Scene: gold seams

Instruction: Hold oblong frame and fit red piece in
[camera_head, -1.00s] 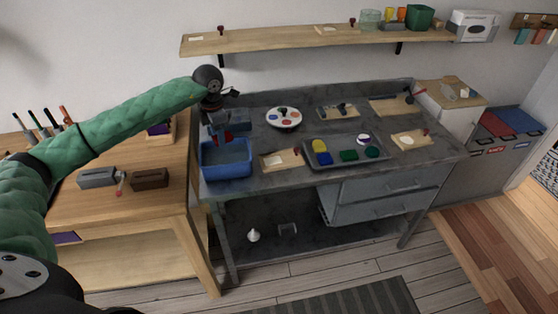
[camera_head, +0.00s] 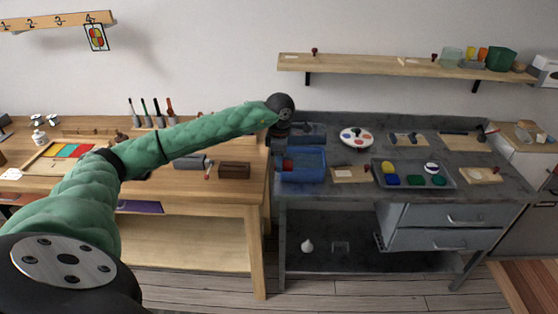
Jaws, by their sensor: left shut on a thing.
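My left gripper (camera_head: 281,137) is at the left end of the grey workbench, over the back left of a blue bin (camera_head: 308,177). It is shut on a small red piece (camera_head: 288,164), which shows low at the left of the bin; the fingers are small and dark, so the grip itself is hard to see. I cannot tell for sure which thing is the oblong frame. A dark upright frame (camera_head: 96,37) with red, yellow and green parts hangs below the numbered wall rail. My right gripper is not in view.
The wooden table (camera_head: 225,190) holds a tray with coloured strips (camera_head: 67,151), upright tools and a brown box (camera_head: 234,170). The grey workbench (camera_head: 345,197) holds a white palette (camera_head: 357,138), a tray of coloured pieces (camera_head: 448,180) and small boards. A wall shelf (camera_head: 380,68) is above.

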